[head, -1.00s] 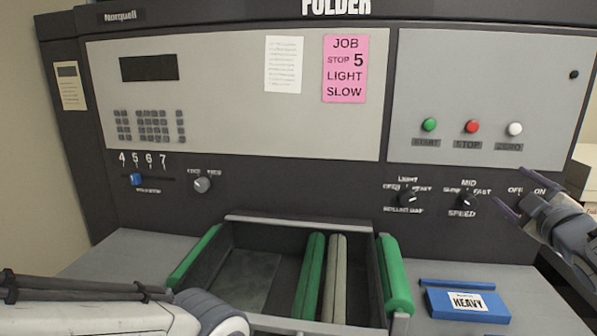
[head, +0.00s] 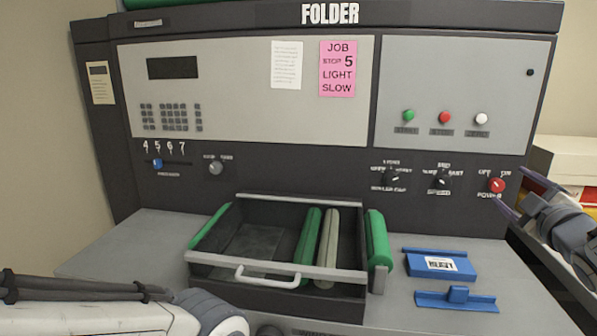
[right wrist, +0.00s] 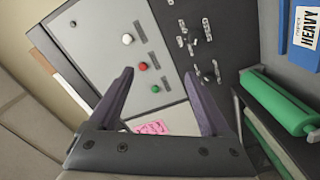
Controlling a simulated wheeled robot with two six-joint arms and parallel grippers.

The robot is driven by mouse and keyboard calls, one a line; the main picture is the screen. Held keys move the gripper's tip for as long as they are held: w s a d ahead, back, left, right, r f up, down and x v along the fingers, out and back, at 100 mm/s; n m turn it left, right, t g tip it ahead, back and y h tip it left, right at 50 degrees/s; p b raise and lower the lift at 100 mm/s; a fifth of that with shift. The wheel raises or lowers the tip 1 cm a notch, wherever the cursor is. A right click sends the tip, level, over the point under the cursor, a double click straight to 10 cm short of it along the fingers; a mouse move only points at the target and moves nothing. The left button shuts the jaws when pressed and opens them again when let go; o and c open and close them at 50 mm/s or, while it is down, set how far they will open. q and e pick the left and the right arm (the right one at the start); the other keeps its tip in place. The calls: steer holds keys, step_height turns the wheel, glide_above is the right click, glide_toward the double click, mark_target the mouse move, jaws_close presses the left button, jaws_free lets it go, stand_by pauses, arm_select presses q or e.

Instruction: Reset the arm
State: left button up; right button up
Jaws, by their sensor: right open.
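My right gripper (head: 508,187) is at the right edge of the head view, in front of the folder (head: 330,14) panel near the red power knob (head: 496,185). Its two dark purple fingers are apart with nothing between them. In the right wrist view the open fingers (right wrist: 158,88) frame the grey panel with its white, red and green buttons. I cannot see the gripper touching anything. My left arm comes in at the bottom left of the head view; its gripper is out of view.
A dark tray (head: 240,197) with a pale handle and green and grey rollers sits at the folder's front. A labelled blue block (head: 437,253) and a second blue piece (head: 478,302) lie right of it. Pale boxes (head: 566,165) stand behind my right gripper.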

steer(key=w+a+f+m+g, duration=0.2)
steer(key=a+f+m+g, duration=0.55)
steer(key=f, duration=0.65)
steer(key=s+a+f+g+y, duration=0.1)
steer(key=s+a+f, duration=0.1)
steer(key=a+f, duration=0.1)
steer(key=s+a+f+g+y, duration=0.1)
steer(key=s+a+f, duration=0.1)
steer(key=a+f, duration=0.2)
steer(key=s+a+f+g+y, duration=0.1)
steer(key=a+f, duration=0.2)
steer(key=a, duration=0.2)
steer(key=shift+s+a+f+m+g, duration=0.15)
steer(key=shift+s+a+m+g, duration=0.1)
steer(key=shift+s+m, duration=0.15)
steer(key=s+a+f+n+g+y+b, duration=0.1)
steer(key=s+a+f+n+g+b, duration=0.3)
steer(key=s+a, duration=0.65)
steer(key=s+a+f+n+g+y+b, duration=0.1)
steer(key=s+a+f+n+g+b, duration=0.1)
steer(key=s+a+f+b, duration=0.6)
steer(key=s+a+r+p, duration=0.1)
steer(key=r+p, duration=0.8)
steer(key=r, duration=0.1)
steer(key=s+a+r+p, duration=0.1)
steer(key=s+r+p, duration=0.1)
steer(key=r+p, duration=0.8)
steer(key=shift+a+r, duration=0.15)
steer(key=shift+r, duration=0.35)
